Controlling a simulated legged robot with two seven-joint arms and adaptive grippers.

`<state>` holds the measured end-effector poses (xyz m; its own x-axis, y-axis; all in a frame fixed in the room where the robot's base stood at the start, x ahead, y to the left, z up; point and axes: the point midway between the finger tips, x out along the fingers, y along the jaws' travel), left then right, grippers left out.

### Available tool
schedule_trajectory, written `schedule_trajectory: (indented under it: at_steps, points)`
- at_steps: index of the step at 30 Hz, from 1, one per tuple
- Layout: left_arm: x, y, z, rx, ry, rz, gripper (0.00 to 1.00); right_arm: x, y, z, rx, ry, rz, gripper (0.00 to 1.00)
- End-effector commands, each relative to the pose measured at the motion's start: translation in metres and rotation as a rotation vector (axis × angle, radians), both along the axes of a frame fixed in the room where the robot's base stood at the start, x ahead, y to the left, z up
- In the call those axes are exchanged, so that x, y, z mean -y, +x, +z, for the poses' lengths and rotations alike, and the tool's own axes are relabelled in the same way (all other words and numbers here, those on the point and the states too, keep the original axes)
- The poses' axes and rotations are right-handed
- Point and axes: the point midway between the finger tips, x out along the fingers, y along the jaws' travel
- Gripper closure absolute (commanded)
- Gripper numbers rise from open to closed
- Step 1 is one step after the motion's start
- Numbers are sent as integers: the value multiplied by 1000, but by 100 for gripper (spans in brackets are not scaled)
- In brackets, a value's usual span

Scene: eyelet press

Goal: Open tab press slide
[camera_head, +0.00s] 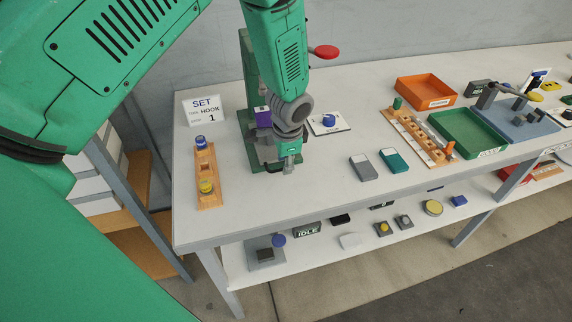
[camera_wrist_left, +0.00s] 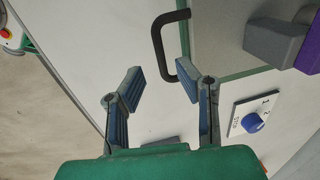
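The press (camera_head: 247,75) has a green upright, a red-knobbed lever (camera_head: 326,51) and a purple block (camera_head: 263,118); my left arm hides much of it. In the left wrist view, a black U-shaped handle (camera_wrist_left: 158,45) joins a grey plate (camera_wrist_left: 222,40) with green edging. Part of the purple block (camera_wrist_left: 308,55) shows at upper right. My left gripper (camera_head: 289,166) points down at the front of the press. In the wrist view its fingers (camera_wrist_left: 160,78) are spread, empty, with the handle just beyond the fingertips. Contact cannot be told. My right gripper is not in view.
A dial with a blue knob (camera_head: 329,120) sits right of the press. An orange rack (camera_head: 208,185) and a "SET HOOK 1" card (camera_head: 204,110) are at left. Grey (camera_head: 363,167) and teal (camera_head: 393,160) blocks lie to the right. The front table area is clear.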

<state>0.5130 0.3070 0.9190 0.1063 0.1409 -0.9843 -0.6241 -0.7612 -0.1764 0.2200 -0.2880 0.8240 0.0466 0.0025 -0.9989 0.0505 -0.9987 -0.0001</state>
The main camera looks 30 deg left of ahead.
Motion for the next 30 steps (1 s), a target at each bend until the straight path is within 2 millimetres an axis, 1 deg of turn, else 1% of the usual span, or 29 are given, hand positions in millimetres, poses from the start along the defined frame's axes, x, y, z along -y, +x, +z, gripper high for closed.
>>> schedule_trajectory:
  at_steps: [1, 3, 6, 15, 16, 17, 18, 30]
  points:
    - [-3, 0, -7, -2, -1, 1, 71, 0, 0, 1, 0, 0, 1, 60]
    - [-4, 1, -14, 0, -2, 2, 71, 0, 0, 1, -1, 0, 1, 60]
    - [-3, 3, -20, 0, -1, 1, 71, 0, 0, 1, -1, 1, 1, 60]
    - [1, 3, -21, 0, 5, 0, 71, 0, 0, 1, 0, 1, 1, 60]
    - [1, 3, -21, 0, 5, 0, 74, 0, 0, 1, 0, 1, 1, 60]
    - [1, 3, -21, 0, 5, 0, 85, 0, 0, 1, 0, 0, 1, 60]
    - [1, 3, -21, 0, 5, 0, 99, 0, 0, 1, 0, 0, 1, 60]
    - [-1, 3, -21, 0, 0, 0, 100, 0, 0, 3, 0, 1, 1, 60]
